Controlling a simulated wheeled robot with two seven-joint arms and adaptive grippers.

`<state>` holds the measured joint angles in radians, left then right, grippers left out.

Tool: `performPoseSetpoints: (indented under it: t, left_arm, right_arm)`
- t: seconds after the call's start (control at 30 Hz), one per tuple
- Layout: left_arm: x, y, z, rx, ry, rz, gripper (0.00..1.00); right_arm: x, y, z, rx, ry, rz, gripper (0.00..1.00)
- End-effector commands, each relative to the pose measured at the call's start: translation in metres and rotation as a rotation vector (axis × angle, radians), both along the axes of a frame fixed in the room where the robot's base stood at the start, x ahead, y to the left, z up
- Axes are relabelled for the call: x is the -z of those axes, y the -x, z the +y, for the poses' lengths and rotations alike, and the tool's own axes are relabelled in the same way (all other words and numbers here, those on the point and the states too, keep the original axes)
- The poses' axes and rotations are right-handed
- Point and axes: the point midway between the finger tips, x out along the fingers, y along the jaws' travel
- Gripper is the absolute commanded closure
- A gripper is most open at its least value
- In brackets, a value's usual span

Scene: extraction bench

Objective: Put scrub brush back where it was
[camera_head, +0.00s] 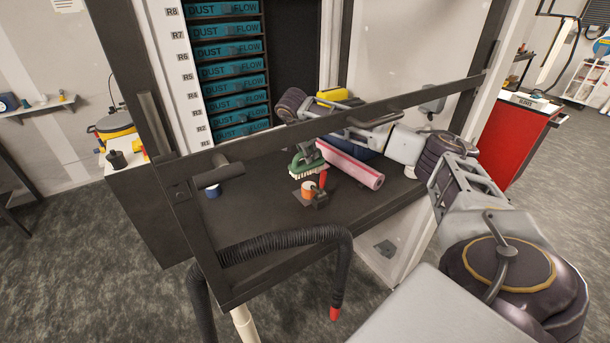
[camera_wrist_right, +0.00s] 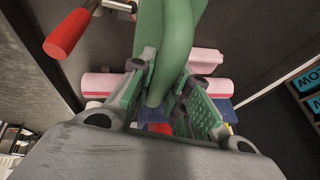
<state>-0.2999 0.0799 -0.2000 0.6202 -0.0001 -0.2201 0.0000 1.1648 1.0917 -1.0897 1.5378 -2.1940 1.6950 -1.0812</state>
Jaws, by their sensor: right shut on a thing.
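The green scrub brush (camera_head: 305,166) with pale bristles is over the dark bench, close to the near end of the pink roll. My right gripper (camera_head: 314,150) is shut on it; my arm reaches in from the right behind the front bar. In the right wrist view the green brush (camera_wrist_right: 167,45) passes between the fingers of the gripper (camera_wrist_right: 168,108). The frames do not clearly show whether the brush touches the bench. My left gripper is not in view.
A blue roll (camera_head: 212,191) is at left. A black hose (camera_head: 290,238) hangs over the bench front.

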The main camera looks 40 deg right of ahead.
Motion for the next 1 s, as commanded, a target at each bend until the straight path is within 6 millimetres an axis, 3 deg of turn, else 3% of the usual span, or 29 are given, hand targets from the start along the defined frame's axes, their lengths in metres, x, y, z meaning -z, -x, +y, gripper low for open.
performPoseSetpoints:
  t: [0.27,0.47,0.67,1.0]
  left_arm:
    - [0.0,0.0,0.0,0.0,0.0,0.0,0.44]
    - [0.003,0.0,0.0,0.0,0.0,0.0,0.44]
    - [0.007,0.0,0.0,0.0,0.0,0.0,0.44]
    - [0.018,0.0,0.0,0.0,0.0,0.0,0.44]
  right_arm:
    - [0.001,0.0,0.002,-0.01,0.0,0.0,1.0]
    - [0.006,-0.002,0.017,-0.077,0.0,0.001,1.0]
    - [0.017,-0.003,0.05,-0.23,-0.002,0.001,1.0]
    - [0.039,0.002,0.134,-0.628,-0.002,-0.001,1.0]
